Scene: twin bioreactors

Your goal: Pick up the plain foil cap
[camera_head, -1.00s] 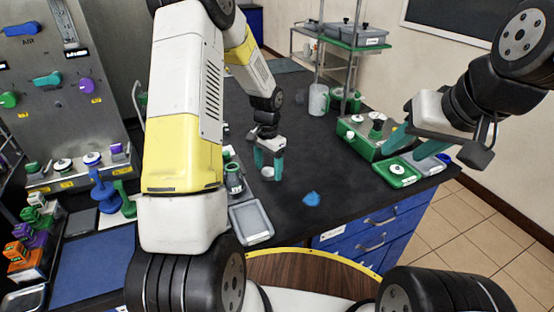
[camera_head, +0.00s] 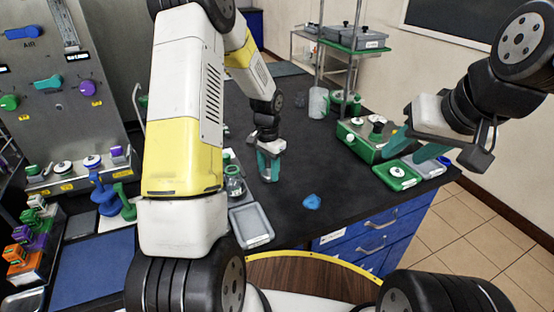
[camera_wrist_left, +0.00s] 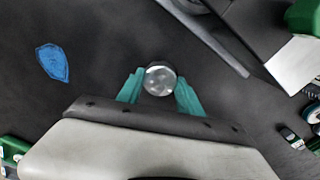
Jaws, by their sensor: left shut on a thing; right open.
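The plain foil cap (camera_wrist_left: 159,78) shows as a round silver disc between the teal fingertips in the left wrist view. My left gripper (camera_wrist_left: 160,88) is shut on it, with one finger on each side. In the head view my left gripper (camera_head: 269,173) points down low over the dark bench, and its fingers hide the cap. I cannot tell whether the cap touches the bench. My right gripper (camera_head: 414,148) is open and empty above the green tray at the right.
A glass bottle (camera_head: 235,184) and a grey tray (camera_head: 250,239) are left of my left gripper. A blue patch (camera_head: 311,201) lies to its right. A green box with knobs (camera_head: 357,147) and a green tray (camera_head: 397,184) stand at the right.

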